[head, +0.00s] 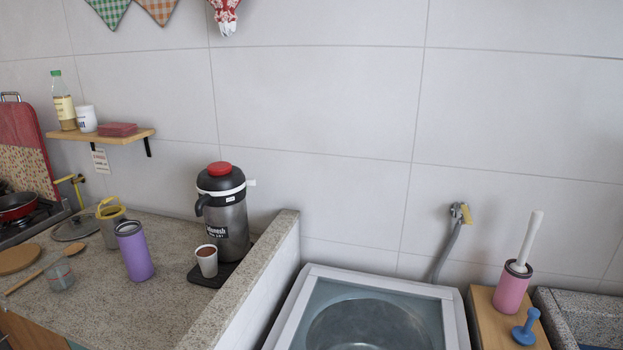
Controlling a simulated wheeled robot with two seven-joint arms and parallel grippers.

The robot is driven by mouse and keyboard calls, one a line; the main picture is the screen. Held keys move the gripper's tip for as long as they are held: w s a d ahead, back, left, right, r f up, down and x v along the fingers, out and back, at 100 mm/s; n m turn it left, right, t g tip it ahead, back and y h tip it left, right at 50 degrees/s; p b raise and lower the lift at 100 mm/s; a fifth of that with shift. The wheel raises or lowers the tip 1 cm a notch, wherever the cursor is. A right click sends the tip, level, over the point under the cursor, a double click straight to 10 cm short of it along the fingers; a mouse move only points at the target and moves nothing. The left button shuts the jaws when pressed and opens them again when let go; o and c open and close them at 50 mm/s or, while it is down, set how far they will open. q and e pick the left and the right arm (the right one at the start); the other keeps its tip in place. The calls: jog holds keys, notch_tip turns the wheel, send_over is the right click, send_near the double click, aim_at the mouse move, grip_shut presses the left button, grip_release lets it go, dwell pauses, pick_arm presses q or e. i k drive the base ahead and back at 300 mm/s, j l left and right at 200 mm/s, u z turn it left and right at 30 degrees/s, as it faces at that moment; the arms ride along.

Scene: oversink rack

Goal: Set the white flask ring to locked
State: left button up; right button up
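A dark grey flask (228,223) with a black top and a red cap (220,168) stands upright on the counter, near the wall and the low tiled divider. A white ring (222,191) circles its upper part. A small white tab (250,183) sticks out from the ring to the right. I cannot tell from this view whether the ring is locked. The flask's black handle is on its left side. Neither of my grippers is in view.
A white cup (207,264) with brown contents stands on a black mat (206,280) in front of the flask. A purple tumbler (134,252) and a grey yellow-rimmed container (112,232) stand left of it. The stone-topped divider (247,268) is close on the right, then a washer (451,322).

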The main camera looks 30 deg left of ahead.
aim_at(248, 182)
jog(key=k+j+z, duration=0.2)
jog(key=j, duration=0.25)
jog(key=k+j+z, duration=0.15)
jog(key=j, duration=0.35)
jog(key=k+j+z, duration=0.2)
jog(key=j, duration=0.2)
jog(key=k+j+z, duration=0.2)
jog(key=j, duration=0.2)
jog(key=k+j, duration=0.2)
jog(key=j, duration=0.15)
